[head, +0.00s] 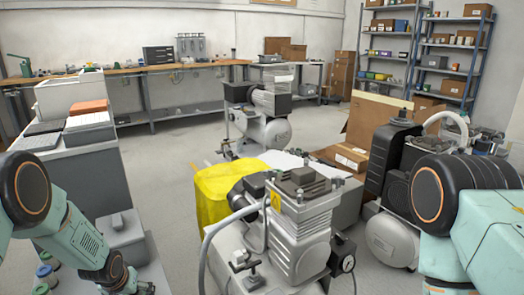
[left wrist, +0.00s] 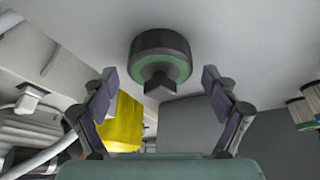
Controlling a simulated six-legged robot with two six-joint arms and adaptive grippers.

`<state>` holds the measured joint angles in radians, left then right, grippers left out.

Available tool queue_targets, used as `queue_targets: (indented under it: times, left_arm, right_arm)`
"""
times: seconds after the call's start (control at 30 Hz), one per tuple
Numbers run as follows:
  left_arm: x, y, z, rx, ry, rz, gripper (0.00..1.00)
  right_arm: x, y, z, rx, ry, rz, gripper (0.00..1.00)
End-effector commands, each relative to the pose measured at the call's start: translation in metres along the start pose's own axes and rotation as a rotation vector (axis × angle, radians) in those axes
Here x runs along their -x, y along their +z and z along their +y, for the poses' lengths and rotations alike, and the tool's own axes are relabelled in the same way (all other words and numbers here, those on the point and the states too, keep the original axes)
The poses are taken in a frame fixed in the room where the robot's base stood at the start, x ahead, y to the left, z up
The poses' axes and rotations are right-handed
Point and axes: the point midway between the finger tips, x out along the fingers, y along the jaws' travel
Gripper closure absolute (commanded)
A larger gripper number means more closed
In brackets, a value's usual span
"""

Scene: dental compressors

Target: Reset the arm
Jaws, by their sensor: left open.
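My left arm (head: 75,240) comes in from the left in the head view and reaches down to the lower edge, where its gripper end (head: 143,288) is mostly cut off. In the left wrist view my left gripper (left wrist: 159,77) is open, with its two fingers spread wide apart. A dark round knob-like part with a green ring (left wrist: 160,58) shows between and beyond the fingers, against a pale grey surface. Nothing is seen held. My right arm (head: 465,215) shows at the right of the head view. Its gripper is out of the picture.
A compressor (head: 300,235) with a grey hose stands at front centre, by a yellow cloth (head: 212,195). Another dark unit (head: 395,165) is near my right arm. A grey box (head: 122,235) and several small jars (head: 46,272) are near my left arm. Open floor (head: 165,165) lies behind.

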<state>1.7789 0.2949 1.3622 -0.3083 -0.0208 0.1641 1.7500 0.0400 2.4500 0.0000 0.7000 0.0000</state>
Motion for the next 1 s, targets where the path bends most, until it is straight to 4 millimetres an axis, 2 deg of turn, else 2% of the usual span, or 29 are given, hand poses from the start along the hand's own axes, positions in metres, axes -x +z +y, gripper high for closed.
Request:
queue_targets:
  times: [0.03, 0.23, 0.33, 1.0]
  left_arm:
    - [-0.005, 0.001, 0.0, 0.001, 0.0, 0.0, 0.14]
    - [-0.015, 0.003, 0.0, 0.001, 0.001, -0.001, 0.14]
    - [-0.001, -0.003, 0.0, 0.0, 0.001, 0.0, 0.14]
    - [0.052, -0.025, 0.0, 0.0, 0.001, 0.0, 0.14]
  right_arm:
    - [-0.007, 0.0, 0.0, 0.0, 0.0, 0.0, 0.6]
    - [-0.021, 0.0, 0.0, 0.0, 0.0, 0.0, 0.6]
    - [-0.006, 0.0, 0.0, 0.0, 0.0, -0.001, 0.6]
    - [0.048, 0.0, 0.0, 0.0, 0.0, 0.0, 0.6]
